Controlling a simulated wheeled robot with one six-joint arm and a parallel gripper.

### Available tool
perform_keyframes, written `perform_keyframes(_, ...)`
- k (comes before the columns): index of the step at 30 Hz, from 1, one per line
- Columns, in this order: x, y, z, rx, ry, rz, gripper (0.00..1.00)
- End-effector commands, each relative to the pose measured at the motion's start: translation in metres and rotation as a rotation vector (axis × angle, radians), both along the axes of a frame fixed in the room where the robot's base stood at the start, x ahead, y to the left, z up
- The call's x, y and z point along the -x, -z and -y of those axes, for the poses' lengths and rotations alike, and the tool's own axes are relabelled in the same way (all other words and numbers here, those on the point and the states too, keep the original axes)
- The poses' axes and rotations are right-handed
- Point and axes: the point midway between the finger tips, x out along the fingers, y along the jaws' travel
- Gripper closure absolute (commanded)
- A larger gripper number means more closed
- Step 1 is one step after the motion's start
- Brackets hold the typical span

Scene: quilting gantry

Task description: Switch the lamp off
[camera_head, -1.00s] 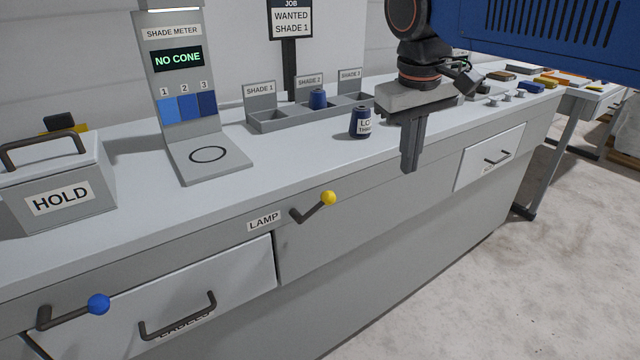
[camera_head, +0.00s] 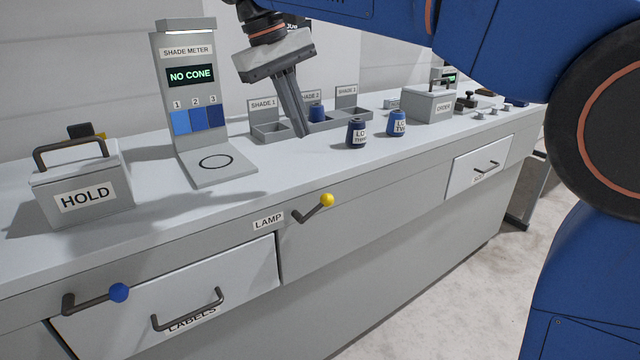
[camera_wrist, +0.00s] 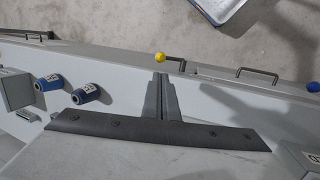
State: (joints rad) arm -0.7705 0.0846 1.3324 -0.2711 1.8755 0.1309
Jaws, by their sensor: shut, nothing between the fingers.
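The lamp lever is a dark crank with a yellow ball knob (camera_head: 327,200), on the counter's front face just right of the LAMP label (camera_head: 268,220). Its arm slants up to the right. The knob also shows in the wrist view (camera_wrist: 159,57), just beyond my fingertips in the picture. My gripper (camera_head: 303,134) is shut and empty, above the counter top, up and slightly left of the knob in the head view and apart from it. The shade meter (camera_head: 188,100) has a lit strip at its top and reads NO CONE.
A HOLD box (camera_head: 85,190) stands at the left. Two blue cones (camera_head: 356,134) (camera_head: 397,123) stand on the counter near a shade rack (camera_head: 268,132) holding another cone. A blue-knobbed lever (camera_head: 118,292) and the LABELS drawer handle (camera_head: 188,312) stick out at the lower left.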

Motion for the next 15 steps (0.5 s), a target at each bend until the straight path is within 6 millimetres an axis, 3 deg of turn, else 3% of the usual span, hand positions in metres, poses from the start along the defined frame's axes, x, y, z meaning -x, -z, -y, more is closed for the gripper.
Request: perform_keyframes(15,-0.0003,0.0076,0.0018,0.003,0.000,-0.002,1.00)
